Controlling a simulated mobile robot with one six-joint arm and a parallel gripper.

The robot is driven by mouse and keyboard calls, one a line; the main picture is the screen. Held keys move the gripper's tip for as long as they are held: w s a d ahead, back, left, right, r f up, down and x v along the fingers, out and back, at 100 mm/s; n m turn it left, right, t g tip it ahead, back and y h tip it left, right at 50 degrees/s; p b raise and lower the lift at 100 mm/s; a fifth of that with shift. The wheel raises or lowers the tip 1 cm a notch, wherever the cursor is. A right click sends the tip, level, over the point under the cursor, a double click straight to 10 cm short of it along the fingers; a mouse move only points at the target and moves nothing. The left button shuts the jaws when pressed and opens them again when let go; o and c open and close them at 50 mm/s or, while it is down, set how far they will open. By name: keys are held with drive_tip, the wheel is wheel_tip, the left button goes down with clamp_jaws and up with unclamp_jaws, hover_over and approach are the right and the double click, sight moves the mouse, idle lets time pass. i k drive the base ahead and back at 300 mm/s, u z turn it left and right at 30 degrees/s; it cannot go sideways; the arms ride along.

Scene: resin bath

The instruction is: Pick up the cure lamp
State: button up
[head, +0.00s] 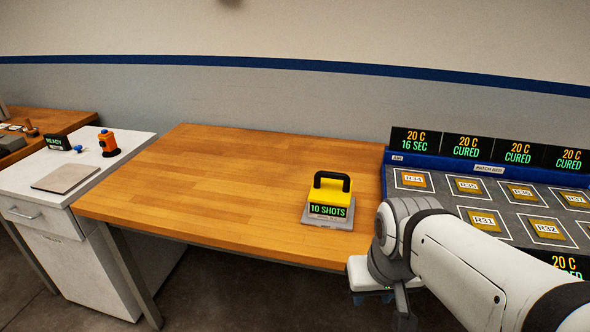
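A yellow block with a black arched handle, which I take to be the cure lamp (330,194), stands upright on a grey square base (313,220) near the front right of the wooden table. Its front display reads "10 SHOTS". My gripper (388,297) is at the end of my white arm, at the lower right, in front of the table edge. It is to the right of the lamp and nearer to me, apart from it. The wrist hides most of the gripper, and its fingers cannot be made out clearly.
A blue-edged patch bed (487,169) with several labelled tiles and displays stands on the right, partly behind my arm. A white cabinet (35,190) on the left holds an orange device (108,143), a "READY" display (58,143) and a grey plate (66,178). The wooden table's middle (220,185) is clear.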

sight(329, 198)
drive_tip(key=i, duration=1)
drive_tip(key=u, duration=0.05)
